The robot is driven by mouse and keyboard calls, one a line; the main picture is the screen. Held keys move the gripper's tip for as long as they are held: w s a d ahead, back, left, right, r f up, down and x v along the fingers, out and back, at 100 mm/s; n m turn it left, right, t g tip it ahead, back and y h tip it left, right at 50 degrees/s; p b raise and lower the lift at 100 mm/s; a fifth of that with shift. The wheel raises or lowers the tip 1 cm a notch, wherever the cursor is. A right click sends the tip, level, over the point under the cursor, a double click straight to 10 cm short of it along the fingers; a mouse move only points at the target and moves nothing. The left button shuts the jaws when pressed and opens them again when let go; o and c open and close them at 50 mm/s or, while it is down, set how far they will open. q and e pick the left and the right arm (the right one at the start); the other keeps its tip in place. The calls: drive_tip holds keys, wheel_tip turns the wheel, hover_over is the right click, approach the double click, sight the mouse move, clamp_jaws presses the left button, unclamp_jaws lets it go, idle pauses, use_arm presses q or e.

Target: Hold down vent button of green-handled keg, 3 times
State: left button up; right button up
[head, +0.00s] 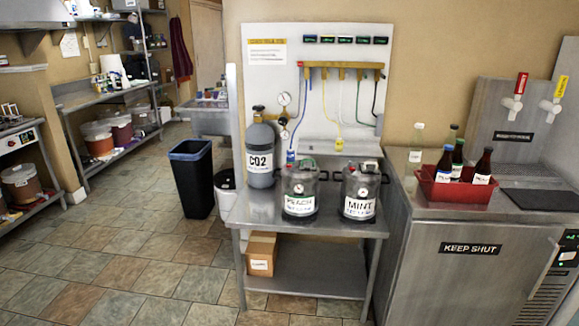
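Two metal kegs stand side by side on a steel table. The left keg (299,188) has a white label reading PEACH, and its top shows a small green part and some red. The right keg (361,190) is labelled MINT, and its top fittings are dark with a greenish spot. The handle colours and vent buttons are too small to tell for sure. A blue line with a blue connector (291,155) hangs by the left keg, and a yellow connector (339,144) hangs between the two. Neither of my grippers is in view.
A grey CO2 cylinder (260,152) stands at the table's (247,213) back left. A steel counter (450,208) with a red crate of bottles (432,188) and taps is on the right. A dark bin (192,180) stands left; the tiled floor (120,265) in front is clear.

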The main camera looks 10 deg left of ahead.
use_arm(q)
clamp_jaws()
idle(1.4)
